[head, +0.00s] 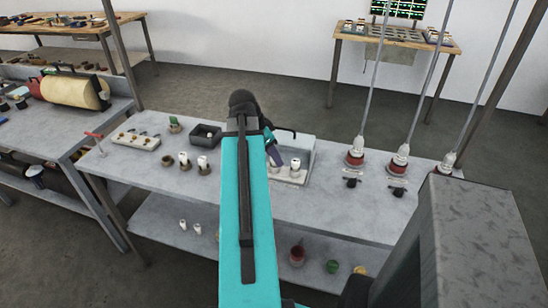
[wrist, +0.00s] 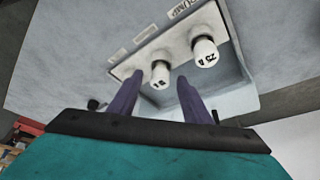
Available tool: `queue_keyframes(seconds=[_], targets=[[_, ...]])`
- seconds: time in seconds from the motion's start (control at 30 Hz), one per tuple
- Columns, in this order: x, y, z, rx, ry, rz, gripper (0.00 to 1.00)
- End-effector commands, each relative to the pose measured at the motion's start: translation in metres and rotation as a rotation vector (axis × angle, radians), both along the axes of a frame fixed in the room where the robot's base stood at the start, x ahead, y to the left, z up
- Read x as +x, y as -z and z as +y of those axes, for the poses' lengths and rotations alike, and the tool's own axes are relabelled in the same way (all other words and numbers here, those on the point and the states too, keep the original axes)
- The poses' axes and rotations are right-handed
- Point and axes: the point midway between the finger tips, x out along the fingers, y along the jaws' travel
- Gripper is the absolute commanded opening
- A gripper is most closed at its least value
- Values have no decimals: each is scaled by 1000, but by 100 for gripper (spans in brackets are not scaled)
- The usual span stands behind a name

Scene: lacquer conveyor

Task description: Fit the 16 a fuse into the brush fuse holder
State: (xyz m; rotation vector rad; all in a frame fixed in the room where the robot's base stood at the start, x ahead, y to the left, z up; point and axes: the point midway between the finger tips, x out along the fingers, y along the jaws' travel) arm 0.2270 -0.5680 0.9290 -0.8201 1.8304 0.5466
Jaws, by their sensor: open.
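In the wrist view, a white block with fuse holders (wrist: 128,66) stands inside a grey open box. One label on it reads SUMP; the other labels are too small to read. A white fuse (wrist: 159,82), its mark seeming to read 16, stands upright in the middle holder. A white fuse marked 25 (wrist: 206,55) stands in the holder to its right. The purple fingers of my gripper (wrist: 155,82) are open, one on each side of the middle fuse; contact cannot be told. In the head view, my gripper (head: 273,156) is at the block (head: 291,178), and my arm hides part of it.
White fuses in brown collars (head: 203,167) stand left of my arm. A dark tray (head: 207,132) and a white block with small parts (head: 137,141) are behind them. Red-ringed fittings on hanging cables (head: 397,163) stand to the right.

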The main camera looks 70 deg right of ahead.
Motion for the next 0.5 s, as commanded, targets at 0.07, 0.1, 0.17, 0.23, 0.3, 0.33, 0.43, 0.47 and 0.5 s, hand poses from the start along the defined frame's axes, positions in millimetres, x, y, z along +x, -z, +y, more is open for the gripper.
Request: queue_keyframes(seconds=[0.07,0.1,0.17,0.23,0.3,0.33,0.43,0.47,0.5], targets=[[2,-6,2,-2,-1,-1,44],[3,-10,3,-2,-1,-1,44],[5,-16,5,-2,-1,-1,44],[7,-23,7,-2,-1,-1,44],[8,-30,9,-2,-1,-1,44],[9,-33,10,-1,0,0,44],[12,-43,13,-2,-1,-1,44],[13,-46,14,-2,-1,-1,44],[14,-50,15,-2,-1,-1,44]])
